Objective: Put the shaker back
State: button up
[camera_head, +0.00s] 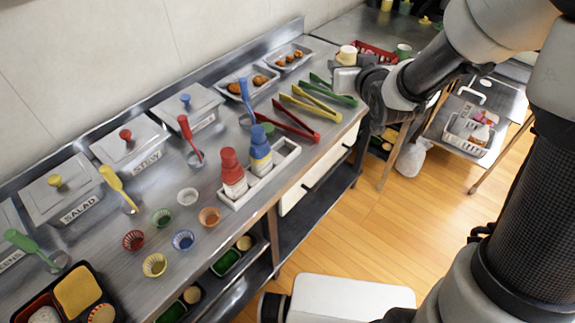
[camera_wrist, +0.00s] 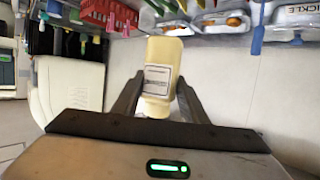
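A cream shaker with a white label shows in the wrist view (camera_wrist: 161,52) between the two fingers of my gripper (camera_wrist: 160,84), which press on its sides. In the head view the shaker (camera_head: 347,55) is at the far right end of the counter, and my gripper (camera_head: 348,72) hides part of it. A white tray (camera_head: 287,156) stands at the counter's front edge. A red shaker (camera_head: 232,172) and a blue-topped shaker (camera_head: 260,150) stand upright in it, with bare room at its right end. My gripper is well away from the tray.
Tongs in red (camera_head: 297,121), yellow (camera_head: 310,103) and green (camera_head: 333,90) lie between my gripper and the tray. Lidded bins and upright coloured spoons line the back. Small coloured cups (camera_head: 183,240) stand left of the tray. A red basket (camera_head: 375,52) is behind my gripper.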

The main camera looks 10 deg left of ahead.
jog(key=s+a+f+n+g+y+b, duration=0.3)
jog(key=s+a+f+n+y+b, duration=0.15)
jog(key=a+f+b, duration=0.6)
jog(key=shift+s+a+f+b, duration=0.1)
jog(key=shift+a+f+b, duration=0.35)
jog(key=shift+f, duration=1.3)
jog(key=shift+s+a+f+b, duration=0.15)
jog(key=shift+a+f, duration=0.45)
jog(key=shift+f, duration=1.2)
jog(key=shift+s+a+f+b, duration=0.1)
jog(key=shift+a+f+b, duration=0.35)
jog(key=shift+f, duration=1.3)
jog(key=shift+a+f, duration=0.1)
jog(key=shift+f, duration=0.05)
jog(key=shift+f, duration=0.15)
jog(key=o, duration=0.6)
